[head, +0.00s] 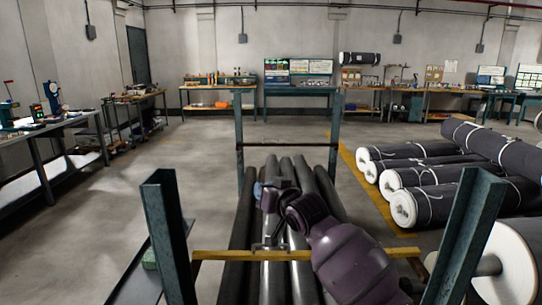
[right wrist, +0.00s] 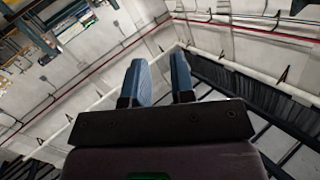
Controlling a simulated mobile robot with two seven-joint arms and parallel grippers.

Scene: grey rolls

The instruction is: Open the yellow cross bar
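The yellow cross bar (head: 225,256) lies level across the front of the rack in the head view, between the left post (head: 168,235) and the right post (head: 467,235). A small grey handle (head: 268,247) shows near its middle. My purple right arm passes in front of the bar's right part and hides some of it. My right gripper (head: 262,188) is beyond the bar, above the dark rolls, small and partly hidden by the wrist. In the right wrist view its two blue fingers (right wrist: 161,78) stand apart with nothing between them. My left gripper is not in view.
Long dark rolls (head: 242,240) lie in the rack behind the bar. White-ended wrapped rolls (head: 430,178) are stacked on the right, and a large white roll end (head: 510,265) is close at the lower right. Workbenches line the walls. The floor at left centre is clear.

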